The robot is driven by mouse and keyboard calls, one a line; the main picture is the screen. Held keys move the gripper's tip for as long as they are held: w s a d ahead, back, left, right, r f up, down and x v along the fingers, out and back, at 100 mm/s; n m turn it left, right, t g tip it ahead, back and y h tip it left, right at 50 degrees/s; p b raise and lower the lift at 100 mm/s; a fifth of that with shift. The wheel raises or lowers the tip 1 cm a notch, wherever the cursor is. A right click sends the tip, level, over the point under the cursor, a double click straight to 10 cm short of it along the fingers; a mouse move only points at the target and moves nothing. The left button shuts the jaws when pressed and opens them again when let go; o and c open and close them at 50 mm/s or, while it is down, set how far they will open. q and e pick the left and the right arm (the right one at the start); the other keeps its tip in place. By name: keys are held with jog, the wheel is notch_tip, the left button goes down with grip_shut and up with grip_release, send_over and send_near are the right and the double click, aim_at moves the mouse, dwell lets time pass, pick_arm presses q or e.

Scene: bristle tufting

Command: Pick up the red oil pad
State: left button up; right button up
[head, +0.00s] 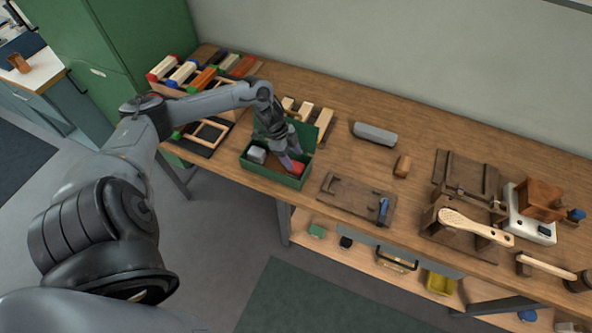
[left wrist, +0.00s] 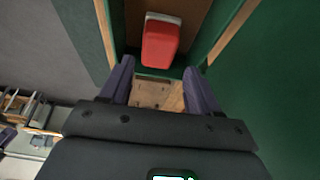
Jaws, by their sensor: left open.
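The red oil pad (left wrist: 161,42) lies in a green box, between and beyond my open left fingertips in the left wrist view. It has a pale strip along one end. In the head view the red pad (head: 298,167) shows at the right of the green box (head: 272,174), partly behind the gripper. My left gripper (head: 290,160) reaches down into the box with its purple fingers apart. In the left wrist view the gripper (left wrist: 160,80) holds nothing between its fingers. Whether a finger touches the pad cannot be told. My right gripper is not in view.
A grey block (head: 256,154) sits in the box's left part. The box's raised green lid (head: 304,134) stands behind. A wooden board with a blue tool (head: 383,210) lies to the right. A grey rounded block (head: 375,133) lies farther back, with clear tabletop around it.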

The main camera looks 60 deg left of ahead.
aim_at(297, 166)
pick_arm(q)
jog(key=shift+s+x, duration=0.15)
jog(key=shift+x, duration=1.3)
jog(key=shift+s+x, duration=0.2)
jog(key=shift+x, duration=1.25)
jog(key=shift+a+f, duration=0.15)
jog(key=shift+c, duration=0.3)
jog(key=c, duration=0.7)
jog(key=shift+r, duration=0.2)
jog(key=shift+r, duration=0.45)
notch_tip(297, 166, up, 27)
jog(key=shift+f+p, duration=0.1)
jog(key=shift+p, duration=1.05)
